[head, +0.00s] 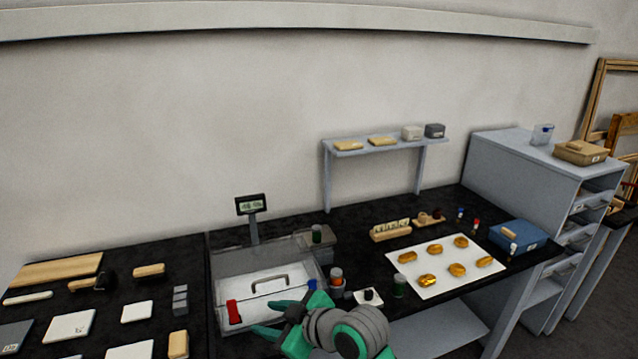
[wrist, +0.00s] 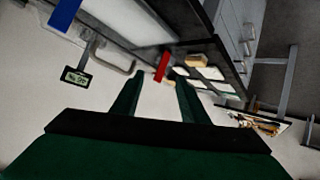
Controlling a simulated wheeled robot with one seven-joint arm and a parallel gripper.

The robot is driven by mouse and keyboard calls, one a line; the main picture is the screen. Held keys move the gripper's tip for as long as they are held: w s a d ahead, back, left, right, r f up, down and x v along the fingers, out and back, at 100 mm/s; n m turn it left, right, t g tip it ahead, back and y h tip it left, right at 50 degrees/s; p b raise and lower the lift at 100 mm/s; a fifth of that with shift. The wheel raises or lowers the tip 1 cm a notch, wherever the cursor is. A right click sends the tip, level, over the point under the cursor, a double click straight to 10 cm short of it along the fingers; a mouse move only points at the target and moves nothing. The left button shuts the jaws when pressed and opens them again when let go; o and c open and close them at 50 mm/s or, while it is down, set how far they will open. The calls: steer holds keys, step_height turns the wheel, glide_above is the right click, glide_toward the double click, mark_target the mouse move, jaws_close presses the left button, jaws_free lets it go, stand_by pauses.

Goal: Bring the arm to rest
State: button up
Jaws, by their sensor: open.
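My gripper (head: 258,320) is in front of the clear-walled box at the front edge of the bench. Its two teal fingers point left and are apart. In the wrist view my gripper (wrist: 158,80) shows dark green fingers spread with nothing held between them. A red piece (head: 233,312) is at the left front of the box, a little beyond the fingertips; it also shows in the wrist view (wrist: 163,66). My arm hides part of the bench front.
The clear-walled box (head: 220,262) with a handled lid stands close by. A small display (head: 251,205) rises behind it. Orange-topped and dark jars (head: 400,287) stand right of my gripper. A white sheet (head: 447,283) carries several gilt pieces. Blocks and pads (head: 70,326) lie left.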

steer(key=a+m+t+y, duration=0.2)
steer(key=a+m+t, duration=0.3)
steer(key=m, duration=0.1)
steer(key=s+d+f+m+t+h, duration=0.25)
steer(key=s+f+m+h, duration=0.25)
steer(key=s+f, duration=0.3)
steer(key=s+d+f+m+t+h, duration=0.2)
steer(key=s+d+f+m+h, duration=0.2)
steer(key=s+f+m, duration=0.3)
steer(key=s+d+f+n+h, duration=0.1)
steer(key=s+d, duration=0.3)
steer(key=s, duration=0.7)
steer(key=s+d+f+n+g+h, duration=0.1)
steer(key=s+d+n, duration=0.2)
steer(key=s, duration=0.9)
steer(key=shift+s+d+f, duration=0.15)
steer(key=shift+s+d, duration=0.15)
steer(key=shift+d, duration=0.7)
